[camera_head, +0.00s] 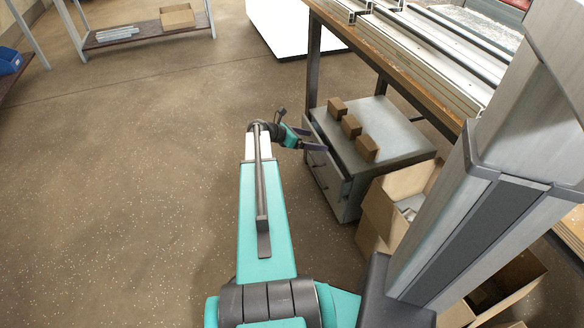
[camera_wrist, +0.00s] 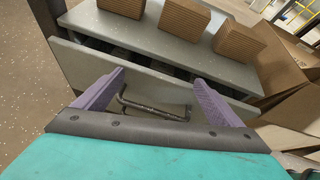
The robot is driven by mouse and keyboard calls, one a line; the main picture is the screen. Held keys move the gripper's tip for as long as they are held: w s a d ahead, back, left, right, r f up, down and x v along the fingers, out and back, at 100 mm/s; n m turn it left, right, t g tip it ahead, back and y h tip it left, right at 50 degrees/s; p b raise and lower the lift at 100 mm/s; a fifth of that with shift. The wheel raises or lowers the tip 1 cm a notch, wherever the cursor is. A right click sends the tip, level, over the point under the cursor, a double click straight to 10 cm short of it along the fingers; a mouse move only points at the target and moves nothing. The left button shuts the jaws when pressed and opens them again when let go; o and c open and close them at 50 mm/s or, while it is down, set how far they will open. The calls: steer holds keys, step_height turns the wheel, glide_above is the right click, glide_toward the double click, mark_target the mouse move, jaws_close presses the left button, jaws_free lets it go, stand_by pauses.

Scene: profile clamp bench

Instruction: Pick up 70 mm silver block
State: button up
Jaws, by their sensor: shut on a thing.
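My gripper (camera_wrist: 158,98) is at the front of the top drawer of a grey cabinet. Its purple fingers stand apart, with the dark bar handle (camera_wrist: 150,108) between them, and hold it. The drawer front (camera_wrist: 80,66) stands a little out from the cabinet, so a narrow strip of the inside shows, with dark and grey shapes that I cannot make out. In the head view my gripper (camera_head: 314,140) reaches the cabinet's left side, beside the drawer front (camera_head: 328,160). I cannot pick out a silver block in either view.
Several brown ribbed blocks (camera_head: 351,126) sit on the grey cabinet (camera_head: 395,138), also seen in the wrist view (camera_wrist: 185,18). A workbench (camera_head: 430,50) with metal profiles stands over the cabinet. Open cardboard boxes (camera_head: 385,208) stand on its near side. The floor to the left is clear.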

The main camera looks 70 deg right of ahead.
steer(key=w+a+m+t+y+p, duration=0.2)
steer(key=w+a+t+y+p, duration=0.2)
steer(key=w+a, duration=0.7)
steer(key=shift+w+r+m+t+p, duration=0.25)
steer(key=shift+w+m+t+p, duration=0.05)
steer(key=shift+w+p, duration=0.1)
steer(key=shift+c, duration=0.7)
steer(key=shift+r, duration=0.15)
steer(key=c, duration=0.3)
steer(key=shift+d+r+p, duration=0.1)
steer(key=shift+r+p, duration=0.9)
steer(key=shift+p, duration=0.1)
steer(key=shift+c, duration=0.4)
